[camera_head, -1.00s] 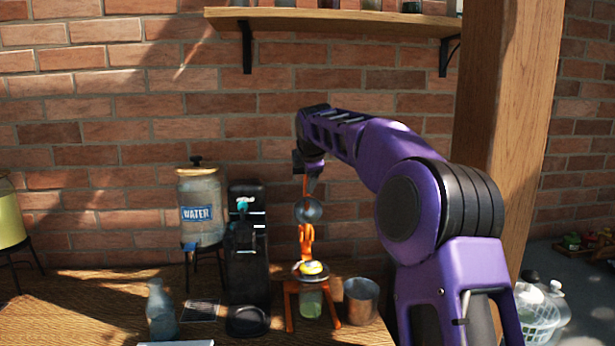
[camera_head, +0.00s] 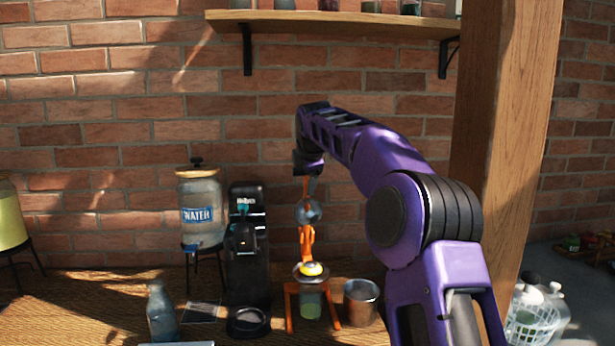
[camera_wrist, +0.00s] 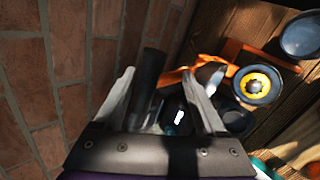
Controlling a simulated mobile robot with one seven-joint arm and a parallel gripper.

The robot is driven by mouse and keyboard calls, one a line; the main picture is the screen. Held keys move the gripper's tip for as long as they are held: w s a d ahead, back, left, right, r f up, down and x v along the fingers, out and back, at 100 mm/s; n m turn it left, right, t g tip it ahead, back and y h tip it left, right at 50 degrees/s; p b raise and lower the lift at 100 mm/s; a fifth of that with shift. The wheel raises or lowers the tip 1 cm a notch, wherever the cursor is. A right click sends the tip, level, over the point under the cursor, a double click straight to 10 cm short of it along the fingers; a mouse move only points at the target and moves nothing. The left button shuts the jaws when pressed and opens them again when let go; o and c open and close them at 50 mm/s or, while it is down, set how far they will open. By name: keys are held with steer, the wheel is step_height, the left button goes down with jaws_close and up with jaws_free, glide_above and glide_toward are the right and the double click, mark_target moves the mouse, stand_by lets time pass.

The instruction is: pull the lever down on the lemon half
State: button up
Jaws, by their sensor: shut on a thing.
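The orange citrus press (camera_head: 307,240) stands on the table. Its lever (camera_head: 305,188) points up, and the round metal press cup (camera_head: 308,212) hangs raised below it. The yellow lemon half (camera_head: 312,269) sits on the press's seat, apart from the cup; it also shows in the wrist view (camera_wrist: 256,86). A glass with pale green contents (camera_head: 311,303) is under the seat. My gripper (camera_head: 309,172) is at the top of the lever. In the wrist view my gripper (camera_wrist: 160,78) is shut on the lever, with a dark bar between its fingers; the exact contact is hard to see.
A black machine (camera_head: 248,260) stands close left of the press, with a water dispenser (camera_head: 201,213) beyond it. A metal cup (camera_head: 361,302) is close on the right. A brick wall (camera_head: 120,100) is behind, a wooden post (camera_head: 505,130) at right.

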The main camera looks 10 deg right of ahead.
steer(key=shift+w+f, duration=0.2)
steer(key=shift+f, duration=0.25)
steer(key=shift+s+r, duration=0.25)
steer(key=shift+r, duration=0.1)
steer(key=v, duration=1.7)
steer(key=shift+r, duration=0.25)
steer(key=shift+s, duration=0.1)
